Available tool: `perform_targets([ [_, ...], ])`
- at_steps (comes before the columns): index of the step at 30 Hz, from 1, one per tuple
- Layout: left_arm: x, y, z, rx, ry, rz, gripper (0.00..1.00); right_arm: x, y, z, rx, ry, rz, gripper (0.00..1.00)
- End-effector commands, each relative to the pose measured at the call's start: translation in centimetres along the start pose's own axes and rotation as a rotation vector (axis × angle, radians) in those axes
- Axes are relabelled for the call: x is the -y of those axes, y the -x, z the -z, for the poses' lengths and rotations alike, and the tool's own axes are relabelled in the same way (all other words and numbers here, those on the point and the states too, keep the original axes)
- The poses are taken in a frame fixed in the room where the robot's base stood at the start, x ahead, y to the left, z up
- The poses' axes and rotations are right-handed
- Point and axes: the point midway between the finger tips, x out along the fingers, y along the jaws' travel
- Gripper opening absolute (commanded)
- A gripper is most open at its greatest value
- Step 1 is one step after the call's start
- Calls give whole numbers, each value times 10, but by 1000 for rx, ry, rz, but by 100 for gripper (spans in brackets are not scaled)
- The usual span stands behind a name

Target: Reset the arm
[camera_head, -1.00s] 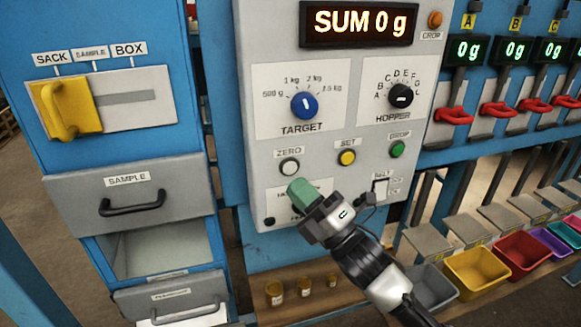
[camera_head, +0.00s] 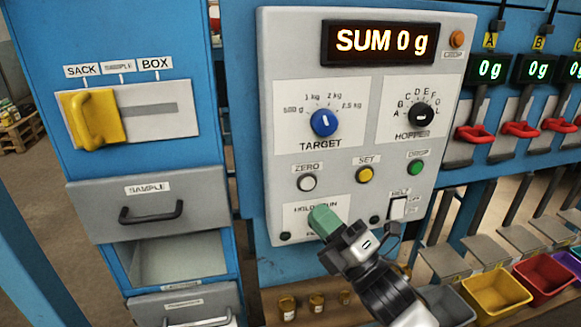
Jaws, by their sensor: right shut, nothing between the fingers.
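My right gripper (camera_head: 324,220) has green-tipped fingers that look closed together and hold nothing. It comes in from the bottom right in front of the grey control panel (camera_head: 266,110). Its tip is over the lower label (camera_head: 300,208) of the panel and hides part of it. The white ZERO button (camera_head: 307,183) is just above the tip, uncovered. Whether the tip touches the panel I cannot tell. My left gripper is not in view.
The panel carries a blue TARGET knob (camera_head: 324,123) and a black HOPPER knob (camera_head: 421,115). At left is a blue cabinet with a yellow slider (camera_head: 92,119) at SACK and a grey SAMPLE drawer (camera_head: 150,207). Small jars (camera_head: 287,308) stand below. Coloured bins (camera_head: 496,295) are at lower right.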

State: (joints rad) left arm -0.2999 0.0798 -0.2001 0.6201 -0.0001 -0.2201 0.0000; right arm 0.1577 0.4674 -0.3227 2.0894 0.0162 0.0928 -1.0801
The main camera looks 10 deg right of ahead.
Motion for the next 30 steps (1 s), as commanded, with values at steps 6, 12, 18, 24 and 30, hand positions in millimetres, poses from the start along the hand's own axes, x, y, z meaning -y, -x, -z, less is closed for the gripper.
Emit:
perform_targets([
  [6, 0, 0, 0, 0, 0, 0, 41, 60, 52, 3, 273, -369, 326, 0],
  [12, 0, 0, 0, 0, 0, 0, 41, 117, 157, 23, 756, -819, 698, 0],
  [18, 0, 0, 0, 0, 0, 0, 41, 129, 241, 51, 1158, -1062, 898, 0],
  [24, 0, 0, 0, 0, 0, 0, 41, 122, 303, 79, 1487, -1190, 1012, 0],
  [30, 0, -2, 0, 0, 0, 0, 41, 118, 350, 102, 1758, -1248, 1084, 0],
])
